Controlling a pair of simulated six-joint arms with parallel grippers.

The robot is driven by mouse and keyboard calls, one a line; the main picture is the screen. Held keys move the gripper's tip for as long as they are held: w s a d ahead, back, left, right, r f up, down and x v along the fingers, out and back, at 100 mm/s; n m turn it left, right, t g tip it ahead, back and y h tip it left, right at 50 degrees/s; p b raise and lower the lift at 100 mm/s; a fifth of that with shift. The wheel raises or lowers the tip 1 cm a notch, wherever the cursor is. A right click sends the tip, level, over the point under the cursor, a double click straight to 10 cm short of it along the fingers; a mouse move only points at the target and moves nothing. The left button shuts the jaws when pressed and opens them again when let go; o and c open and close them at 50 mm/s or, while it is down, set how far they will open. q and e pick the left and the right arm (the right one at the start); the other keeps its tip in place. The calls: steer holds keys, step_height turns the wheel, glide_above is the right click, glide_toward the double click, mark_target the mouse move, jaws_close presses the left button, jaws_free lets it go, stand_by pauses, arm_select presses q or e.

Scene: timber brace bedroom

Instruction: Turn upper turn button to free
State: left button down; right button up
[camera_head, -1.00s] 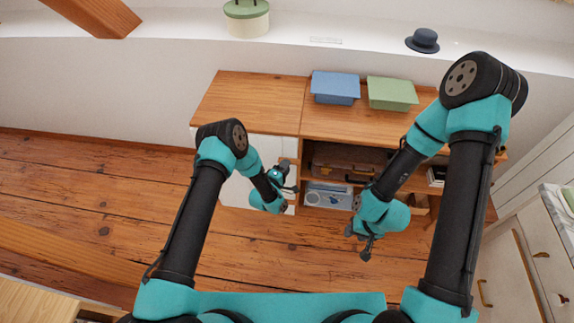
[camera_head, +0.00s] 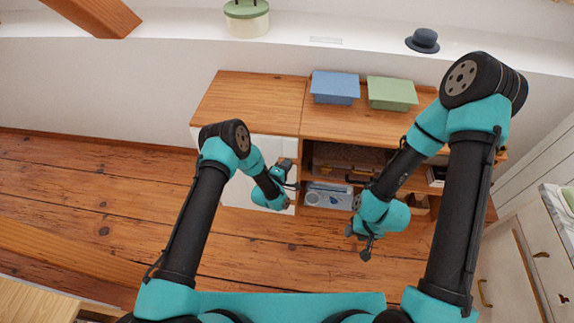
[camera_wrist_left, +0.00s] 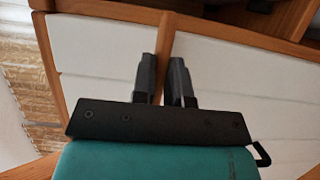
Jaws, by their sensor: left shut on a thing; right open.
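The white-fronted cabinet (camera_head: 240,190) stands at the left of the wooden unit. My left gripper (camera_head: 286,164) is at the right part of its white front. In the left wrist view, the two dark fingers (camera_wrist_left: 166,76) are close together at a wooden strip (camera_wrist_left: 166,38) between two white panels (camera_wrist_left: 105,48). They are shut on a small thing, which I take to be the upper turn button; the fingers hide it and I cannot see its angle. My right gripper (camera_head: 362,245) is open and empty in front of the open shelves.
A blue bin (camera_head: 335,86) and a green bin (camera_head: 392,92) stand on the wooden top. The open shelves hold a brown case (camera_head: 345,158) and a blue-and-white box (camera_head: 328,195). A white drawer unit (camera_head: 515,265) stands at the right. The floor at left is clear.

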arm_select(q)
steer(key=shift+m, duration=0.3)
steer(key=shift+d+r+m+g+y, duration=0.1)
steer(key=shift+m+g+y, duration=0.25)
steer(key=shift+m+y, duration=1.35)
steer(key=shift+d+r+m+g+y, duration=0.25)
steer(key=shift+m+y, duration=0.5)
steer(key=shift+m, duration=1.8)
steer(key=shift+a+m+g+y, duration=0.1)
steer(key=shift+m+g+y, duration=0.3)
steer(key=shift+m+y, duration=1.3)
steer(key=shift+m+h, duration=0.35)
steer(key=shift+m, duration=0.2)
steer(key=c, duration=1.1)
jaws_free()
steer(key=shift+c, duration=0.2)
steer(key=shift+s, duration=0.1)
